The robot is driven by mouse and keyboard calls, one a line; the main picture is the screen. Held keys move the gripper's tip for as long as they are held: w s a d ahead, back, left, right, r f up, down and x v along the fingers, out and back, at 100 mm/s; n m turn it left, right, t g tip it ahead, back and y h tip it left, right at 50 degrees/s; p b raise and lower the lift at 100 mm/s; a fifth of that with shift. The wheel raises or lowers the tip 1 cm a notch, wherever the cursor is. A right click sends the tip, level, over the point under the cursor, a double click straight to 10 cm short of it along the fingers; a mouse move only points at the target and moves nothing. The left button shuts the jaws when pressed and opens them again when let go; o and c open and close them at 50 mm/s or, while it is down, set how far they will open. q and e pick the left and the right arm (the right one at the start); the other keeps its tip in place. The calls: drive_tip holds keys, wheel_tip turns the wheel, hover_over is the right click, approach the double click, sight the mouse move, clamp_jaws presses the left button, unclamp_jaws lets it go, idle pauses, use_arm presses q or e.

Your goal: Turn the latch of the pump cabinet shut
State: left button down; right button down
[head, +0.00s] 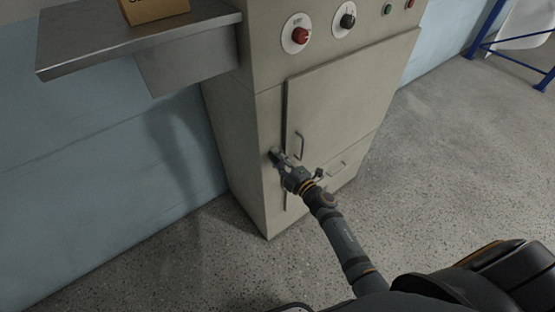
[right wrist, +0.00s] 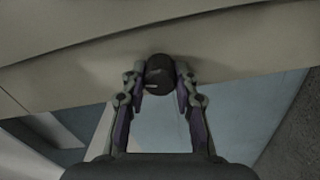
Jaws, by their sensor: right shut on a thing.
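The pump cabinet (head: 262,120) is a tall beige box with a door (head: 345,105) on its front. The door lies flat against the front, with a bar handle (head: 299,146) near its left edge. My right gripper (head: 277,157) is at the cabinet's left front edge, beside the handle. In the right wrist view my right gripper (right wrist: 160,85) is shut on the latch (right wrist: 158,66), a dark round knob on the beige face, with a finger on each side. In the head view the gripper mostly hides the latch. My left gripper is not in view.
A red knob (head: 301,36) and a black knob (head: 348,21) sit above the door. A grey metal shelf (head: 130,48) with a cardboard box (head: 155,10) juts out at upper left. A blue frame (head: 487,30) stands at far right. The floor (head: 450,160) at right is clear.

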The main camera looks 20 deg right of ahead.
drive_tip(key=shift+n, duration=1.3)
drive_tip(key=shift+f, duration=0.1)
drive_tip(key=c, duration=1)
unclamp_jaws()
drive_tip(key=shift+s+d, duration=0.1)
drive_tip(key=shift+s, duration=0.25)
drive_tip(key=v, duration=1.1)
drive_tip(key=shift+s, duration=0.2)
